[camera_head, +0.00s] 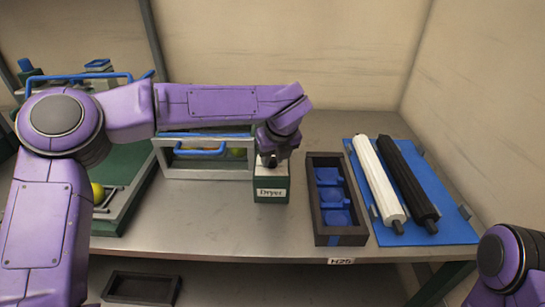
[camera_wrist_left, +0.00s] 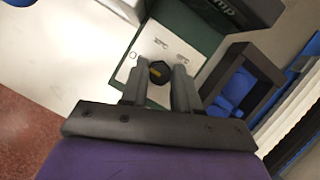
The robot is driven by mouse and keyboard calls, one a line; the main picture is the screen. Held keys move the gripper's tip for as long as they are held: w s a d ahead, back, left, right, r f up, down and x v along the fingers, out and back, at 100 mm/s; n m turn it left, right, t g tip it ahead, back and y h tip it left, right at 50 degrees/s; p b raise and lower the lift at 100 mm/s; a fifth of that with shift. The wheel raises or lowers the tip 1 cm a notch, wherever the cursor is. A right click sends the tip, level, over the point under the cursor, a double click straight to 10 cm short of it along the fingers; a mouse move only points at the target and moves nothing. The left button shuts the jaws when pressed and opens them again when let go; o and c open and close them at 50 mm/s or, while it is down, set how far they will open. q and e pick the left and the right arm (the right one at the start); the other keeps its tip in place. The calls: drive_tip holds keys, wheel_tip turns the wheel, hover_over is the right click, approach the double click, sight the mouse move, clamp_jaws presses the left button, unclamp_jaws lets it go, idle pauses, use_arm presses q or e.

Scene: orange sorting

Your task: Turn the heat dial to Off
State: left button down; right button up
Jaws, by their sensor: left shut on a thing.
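The dryer control box (camera_head: 271,198) is a small green box with a white top and a "Dryer" label, standing near the table's front edge. Its heat dial (camera_wrist_left: 160,72) is a dark knob with a yellow mark, on the white top panel in the left wrist view. Small labels are printed on that panel, too blurred to read. My left gripper (camera_head: 270,158) reaches down onto the box from above. In the left wrist view its two fingers (camera_wrist_left: 160,80) are shut on the dial from both sides. My right gripper is out of view; only part of my right arm shows.
A dark tray (camera_head: 315,228) with blue compartments stands right of the box. White (camera_head: 378,185) and black (camera_head: 408,184) rollers lie on a blue board. A grey frame with a blue handle (camera_head: 200,151) stands behind left. A yellow ball (camera_head: 97,192) lies at left.

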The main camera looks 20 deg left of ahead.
use_arm(q)
drive_tip(key=c, duration=0.9)
unclamp_jaws()
drive_tip(key=shift+o, duration=0.2)
drive_tip(key=v, duration=1)
drive_tip(key=shift+s+d+r+b, duration=0.15)
drive_tip(key=shift+r+b, duration=0.05)
drive_tip(key=shift+b, duration=0.15)
